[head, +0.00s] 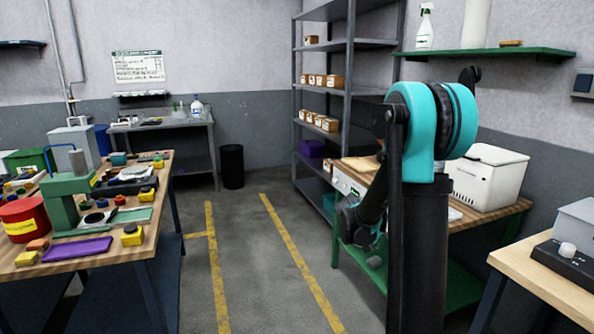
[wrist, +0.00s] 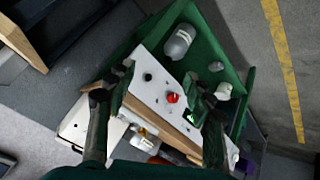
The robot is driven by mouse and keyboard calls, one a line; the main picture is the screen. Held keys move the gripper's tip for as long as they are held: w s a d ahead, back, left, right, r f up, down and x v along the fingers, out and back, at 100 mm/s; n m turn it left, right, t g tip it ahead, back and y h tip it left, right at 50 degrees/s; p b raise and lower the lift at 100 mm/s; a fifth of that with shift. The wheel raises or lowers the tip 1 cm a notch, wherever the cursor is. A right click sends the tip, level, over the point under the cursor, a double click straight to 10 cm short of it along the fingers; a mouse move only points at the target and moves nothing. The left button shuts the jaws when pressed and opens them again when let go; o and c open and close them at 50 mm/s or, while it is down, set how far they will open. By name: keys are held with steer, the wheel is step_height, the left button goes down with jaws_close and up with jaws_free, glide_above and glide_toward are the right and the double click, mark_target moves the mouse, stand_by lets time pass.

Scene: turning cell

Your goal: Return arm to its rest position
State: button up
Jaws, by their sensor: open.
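My arm (head: 425,130), teal and black, stands upright in the right half of the head view. Its upper joint is bent and the lower part hangs down to the left, in front of the green-framed bench (head: 462,288). In the wrist view my gripper (wrist: 160,92) shows two dark fingers spread wide apart, open, with nothing between them. Beyond the fingers is a white panel (wrist: 155,78) with a red button (wrist: 172,98) and black knobs. The gripper's fingertips cannot be made out clearly in the head view.
A wooden workbench (head: 150,235) with a green press (head: 68,195) and small parts stands at the left. A white box (head: 485,178) sits on the right bench. Grey shelving (head: 348,85) stands behind. The floor between the yellow lines (head: 300,262) is clear.

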steer(key=s+a+f+n+y, duration=0.1)
steer(key=s+a+n+y, duration=0.2)
steer(key=s, duration=1)
steer(key=s+a+f+n+y, duration=0.2)
steer(key=s+a, duration=0.6)
steer(key=s, duration=0.5)
steer(key=n+y, duration=0.1)
steer(key=y, duration=0.1)
steer(key=shift+s+a+f+t+y, duration=0.25)
steer(key=shift+a+t+y, duration=0.05)
